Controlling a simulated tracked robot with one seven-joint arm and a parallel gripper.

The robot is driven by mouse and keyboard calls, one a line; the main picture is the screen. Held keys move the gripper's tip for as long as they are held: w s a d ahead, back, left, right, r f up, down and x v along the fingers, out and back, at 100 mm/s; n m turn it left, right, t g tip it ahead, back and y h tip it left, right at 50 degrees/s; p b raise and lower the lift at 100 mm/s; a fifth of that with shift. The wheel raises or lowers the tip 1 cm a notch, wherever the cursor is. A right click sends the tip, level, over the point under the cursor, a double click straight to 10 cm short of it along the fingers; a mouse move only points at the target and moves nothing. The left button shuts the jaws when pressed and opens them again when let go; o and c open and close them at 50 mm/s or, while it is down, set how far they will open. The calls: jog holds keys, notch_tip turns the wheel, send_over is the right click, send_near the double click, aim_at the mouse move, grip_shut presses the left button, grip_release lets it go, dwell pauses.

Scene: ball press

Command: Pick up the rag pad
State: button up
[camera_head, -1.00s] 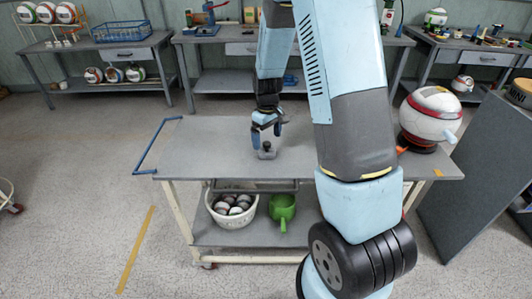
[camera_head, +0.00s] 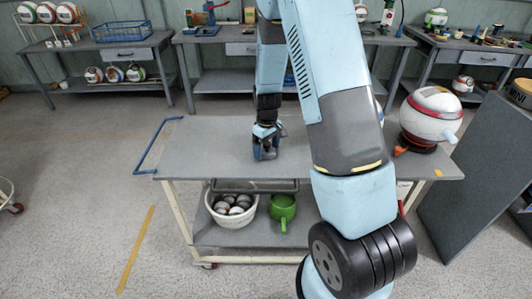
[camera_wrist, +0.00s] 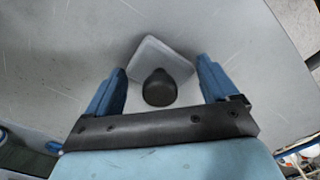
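The rag pad (camera_wrist: 163,57) is a pale, roughly square pad with a dark round knob (camera_wrist: 159,88) on top. It lies on the grey cart top (camera_head: 215,145). My gripper (camera_wrist: 163,72) is open, with one blue finger on each side of the pad and knob in the wrist view; gaps show between the fingers and the knob. In the head view my gripper (camera_head: 265,153) is low over the cart top and hides most of the pad. I cannot tell whether the fingers touch the pad.
A large white and red ball (camera_head: 432,113) sits in a dark holder on the cart's right end. The blue handle (camera_head: 151,147) is at the left end. A bowl of balls (camera_head: 231,208) and a green pot (camera_head: 283,208) are on the lower shelf. The cart top's left half is clear.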

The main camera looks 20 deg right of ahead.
jog(key=c, duration=0.6)
jog(key=shift+o, duration=0.2)
jog(key=shift+r, duration=0.1)
jog(key=shift+r, duration=0.2)
notch_tip(320, 180, up, 2)
jog(key=shift+r, duration=0.15)
jog(key=s+a+r, duration=0.2)
jog(key=s+r, duration=0.8)
jog(key=s, duration=0.4)
